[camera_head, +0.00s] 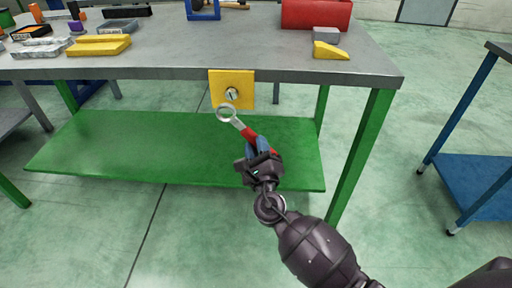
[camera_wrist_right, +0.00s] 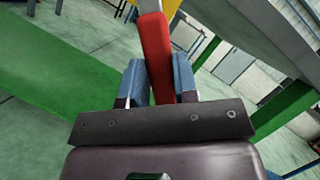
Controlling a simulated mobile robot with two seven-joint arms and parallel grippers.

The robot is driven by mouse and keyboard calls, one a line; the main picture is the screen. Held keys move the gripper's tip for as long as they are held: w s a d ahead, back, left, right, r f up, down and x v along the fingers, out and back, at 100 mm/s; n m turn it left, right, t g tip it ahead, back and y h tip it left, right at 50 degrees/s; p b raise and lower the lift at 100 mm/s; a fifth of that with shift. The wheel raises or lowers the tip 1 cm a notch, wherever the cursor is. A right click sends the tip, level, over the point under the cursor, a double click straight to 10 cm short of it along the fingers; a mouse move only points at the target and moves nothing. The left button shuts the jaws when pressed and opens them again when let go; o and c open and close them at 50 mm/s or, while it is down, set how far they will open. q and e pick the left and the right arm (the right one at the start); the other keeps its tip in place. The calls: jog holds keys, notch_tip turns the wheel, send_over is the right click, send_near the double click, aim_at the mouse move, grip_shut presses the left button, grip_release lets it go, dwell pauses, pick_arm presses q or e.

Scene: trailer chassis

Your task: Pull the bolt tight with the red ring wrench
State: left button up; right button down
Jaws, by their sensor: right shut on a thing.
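The red ring wrench (camera_head: 248,134) has a red handle and a silver ring end. My right gripper (camera_head: 262,150) is shut on its red handle, and the ring points up and left. In the right wrist view the handle (camera_wrist_right: 156,52) stands between the two blue fingers of my gripper (camera_wrist_right: 160,80). The bolt (camera_head: 232,94) sits on a yellow plate (camera_head: 246,78) fixed to the front edge of the table. In the head view the ring shows just below and left of the bolt and appears apart from it. My left gripper is out of view.
The grey table (camera_head: 180,52) has a green lower shelf (camera_head: 150,145) and green legs. Yellow blocks (camera_head: 100,45), a red box (camera_head: 316,14) and a blue frame (camera_head: 203,10) are on top. A blue cart (camera_head: 475,180) stands at right. Floor between them is clear.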

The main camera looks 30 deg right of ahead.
jog(key=shift+r, duration=0.1)
jog(key=shift+w+d, duration=0.45)
jog(key=shift+w, duration=0.25)
jog(key=shift+w+d, duration=0.7)
jog(key=shift+w, duration=0.35)
jog(key=shift+w+d, duration=0.7)
jog(key=shift+w, duration=0.3)
jog(key=shift+w+d+p, duration=0.3)
jog(key=shift+w+d, duration=0.15)
jog(key=shift+w, duration=0.2)
dwell(1.8)
jog(key=c, duration=1.5)
grip_release()
grip_shut()
